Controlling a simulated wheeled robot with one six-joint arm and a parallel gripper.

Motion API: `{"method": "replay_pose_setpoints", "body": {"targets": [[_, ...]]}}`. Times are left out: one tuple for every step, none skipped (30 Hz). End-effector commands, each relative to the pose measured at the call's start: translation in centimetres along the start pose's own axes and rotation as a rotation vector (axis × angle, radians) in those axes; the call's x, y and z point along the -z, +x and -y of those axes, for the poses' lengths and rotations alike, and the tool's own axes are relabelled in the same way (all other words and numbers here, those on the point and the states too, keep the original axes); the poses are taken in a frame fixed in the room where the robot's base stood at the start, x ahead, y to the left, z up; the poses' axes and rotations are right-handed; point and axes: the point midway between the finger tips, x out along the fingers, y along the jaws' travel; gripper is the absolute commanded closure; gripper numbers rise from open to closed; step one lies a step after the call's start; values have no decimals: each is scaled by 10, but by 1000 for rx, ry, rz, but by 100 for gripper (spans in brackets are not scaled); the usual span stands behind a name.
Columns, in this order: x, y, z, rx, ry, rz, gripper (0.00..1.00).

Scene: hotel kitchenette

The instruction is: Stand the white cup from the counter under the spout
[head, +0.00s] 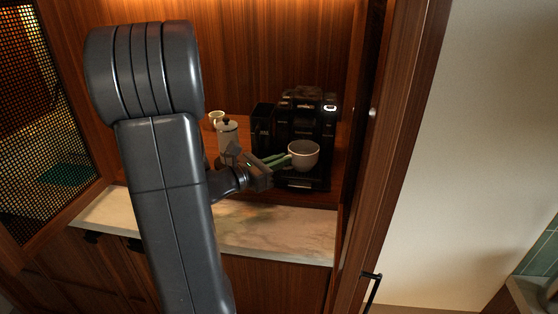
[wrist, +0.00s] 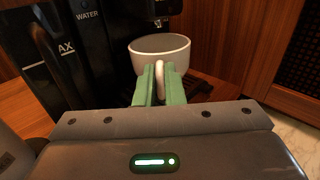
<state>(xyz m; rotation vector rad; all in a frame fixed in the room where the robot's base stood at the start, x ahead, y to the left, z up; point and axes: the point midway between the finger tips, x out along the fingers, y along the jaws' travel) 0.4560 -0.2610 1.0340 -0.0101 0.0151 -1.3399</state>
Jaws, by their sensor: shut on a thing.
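The white cup (head: 303,154) is upright at the front of the black coffee machine (head: 295,118), over its drip tray (head: 299,184). My gripper (head: 283,160) comes from the left, its green fingers shut on the cup's handle. In the wrist view, the fingers (wrist: 160,86) close around the handle of the cup (wrist: 160,57), and the dark tray (wrist: 200,91) shows beside and below it. I cannot tell whether the cup's base touches the tray.
The pale marble counter edge (head: 280,232) is clear in front. A wooden cabinet side (head: 375,150) bounds the right.

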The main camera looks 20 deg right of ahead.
Motion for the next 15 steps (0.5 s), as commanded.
{"method": "replay_pose_setpoints", "body": {"targets": [[0, 0, 0, 0, 0, 1, 100], [0, 0, 0, 0, 0, 1, 100], [1, 0, 0, 0, 1, 1, 100], [2, 0, 0, 0, 1, 1, 100], [2, 0, 0, 0, 1, 1, 100], [3, 0, 0, 0, 1, 1, 100], [4, 0, 0, 0, 1, 1, 100], [4, 0, 0, 0, 1, 1, 100], [4, 0, 0, 0, 1, 1, 100], [3, 0, 0, 0, 0, 0, 85], [3, 0, 0, 0, 0, 0, 79], [3, 0, 0, 0, 0, 0, 72], [3, 0, 0, 0, 0, 0, 69], [3, 0, 0, 0, 0, 0, 69], [3, 0, 0, 0, 0, 0, 69]]}}
